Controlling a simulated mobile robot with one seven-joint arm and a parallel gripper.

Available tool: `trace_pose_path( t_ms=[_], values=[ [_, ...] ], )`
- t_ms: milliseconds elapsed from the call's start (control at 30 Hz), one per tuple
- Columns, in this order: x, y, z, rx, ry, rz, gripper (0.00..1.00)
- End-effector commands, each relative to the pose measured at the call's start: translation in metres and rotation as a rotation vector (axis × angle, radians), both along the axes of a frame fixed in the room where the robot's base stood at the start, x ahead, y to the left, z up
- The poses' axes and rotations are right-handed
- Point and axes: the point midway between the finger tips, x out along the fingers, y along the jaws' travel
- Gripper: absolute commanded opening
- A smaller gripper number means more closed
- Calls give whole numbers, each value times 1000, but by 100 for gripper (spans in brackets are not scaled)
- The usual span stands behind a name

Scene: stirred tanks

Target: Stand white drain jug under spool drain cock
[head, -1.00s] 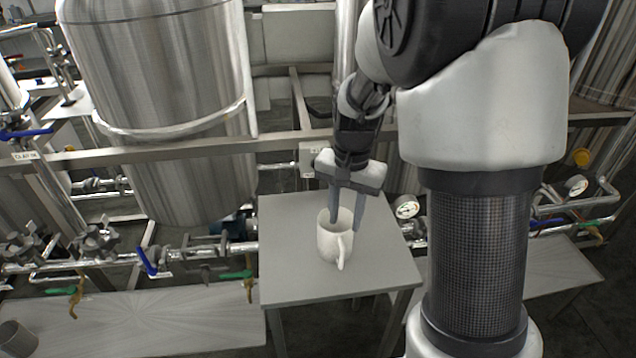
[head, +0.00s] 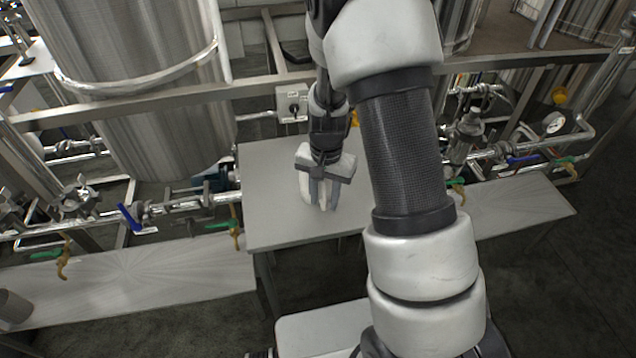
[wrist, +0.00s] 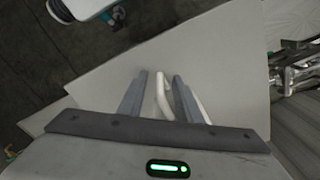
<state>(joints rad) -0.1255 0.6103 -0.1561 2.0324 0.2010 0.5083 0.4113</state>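The white drain jug (head: 305,188) stands upright on the grey table in the middle, mostly hidden behind my gripper (head: 325,207). My gripper points down at the jug's handle side. In the wrist view the fingers (wrist: 160,92) stand apart, one on each side of the jug's handle (wrist: 161,98), with narrow gaps showing. Part of the jug's body (wrist: 197,108) shows beyond the right finger. Drain cocks with green levers hang from the pipes at left (head: 65,262), left of the table (head: 236,232) and at right (head: 459,190); I cannot tell which is the spool one.
The grey table (head: 275,225) has free room around the jug. Low benches stand at left (head: 150,290) and right (head: 510,208) under the pipes. A grey cup (head: 12,308) sits on the left bench. A steel tank (head: 130,80) and frame rail (head: 180,98) stand behind.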

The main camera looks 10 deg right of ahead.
Motion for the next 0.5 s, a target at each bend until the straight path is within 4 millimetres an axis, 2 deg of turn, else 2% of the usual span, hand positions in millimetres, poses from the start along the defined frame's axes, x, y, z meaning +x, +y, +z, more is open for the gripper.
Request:
trace_pose_path(
  t_ms=[33,200,500],
  values=[
    [-1,-1,-11,0,4,-1,31],
    [0,0,-33,0,2,1,31],
    [0,0,-39,-1,-1,1,31]
  ],
)
